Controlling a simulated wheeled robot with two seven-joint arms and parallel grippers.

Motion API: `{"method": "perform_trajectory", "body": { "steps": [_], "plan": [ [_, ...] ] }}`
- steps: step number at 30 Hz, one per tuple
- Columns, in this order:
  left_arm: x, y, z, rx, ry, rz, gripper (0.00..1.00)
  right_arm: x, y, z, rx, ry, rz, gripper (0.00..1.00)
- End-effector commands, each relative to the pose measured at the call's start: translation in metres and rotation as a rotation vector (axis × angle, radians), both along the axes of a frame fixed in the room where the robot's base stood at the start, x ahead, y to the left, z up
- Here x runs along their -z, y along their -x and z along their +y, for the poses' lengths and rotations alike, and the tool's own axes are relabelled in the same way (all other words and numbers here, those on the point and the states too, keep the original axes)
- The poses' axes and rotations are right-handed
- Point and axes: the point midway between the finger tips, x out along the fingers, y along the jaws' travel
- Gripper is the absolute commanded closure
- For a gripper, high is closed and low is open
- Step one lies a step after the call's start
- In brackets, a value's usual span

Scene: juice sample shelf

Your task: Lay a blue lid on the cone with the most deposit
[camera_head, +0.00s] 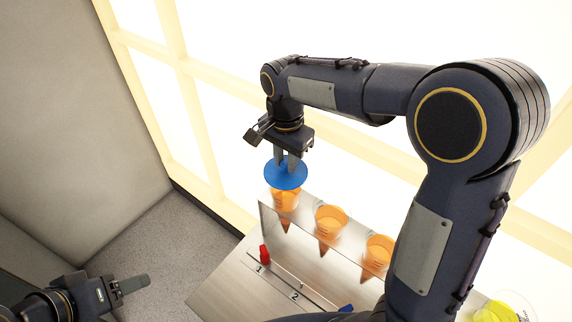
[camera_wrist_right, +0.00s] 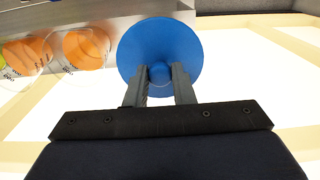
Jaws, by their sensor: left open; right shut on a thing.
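A blue lid (camera_head: 286,174) is held by its knob in my right gripper (camera_head: 288,158), which is shut on it. The lid also shows in the right wrist view (camera_wrist_right: 160,60), with the gripper fingers (camera_wrist_right: 160,85) on its knob. In the head view the lid is just above or on the leftmost orange cone (camera_head: 286,200); contact cannot be told. The middle cone (camera_head: 331,220) and the right cone (camera_head: 379,250) hang uncovered in the rack, holding orange liquid. Deposit depths are hard to compare. My left gripper (camera_head: 132,286) is open and empty at the lower left.
The metal rack (camera_head: 350,262) stands on a panel marked 1 and 2. A red piece (camera_head: 265,254) and a partly hidden blue piece (camera_head: 346,308) lie on it. Yellow lids or cups (camera_head: 497,311) sit at the lower right. Bright windows stand behind.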

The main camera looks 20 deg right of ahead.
Motion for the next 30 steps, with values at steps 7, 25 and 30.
{"method": "perform_trajectory", "body": {
  "steps": [7,25,30],
  "plan": [
    [-0.003,0.000,0.000,0.000,0.000,0.000,0.41,0.032,-0.002,-0.002,0.002,0.000,0.002,1.00],
    [-0.001,0.000,0.000,0.000,0.000,0.000,0.41,0.037,-0.002,-0.002,0.001,0.001,0.001,0.56],
    [-0.001,0.000,0.000,0.000,0.000,0.000,0.41,0.036,-0.002,-0.001,0.001,0.001,0.001,0.56]
  ]
}}
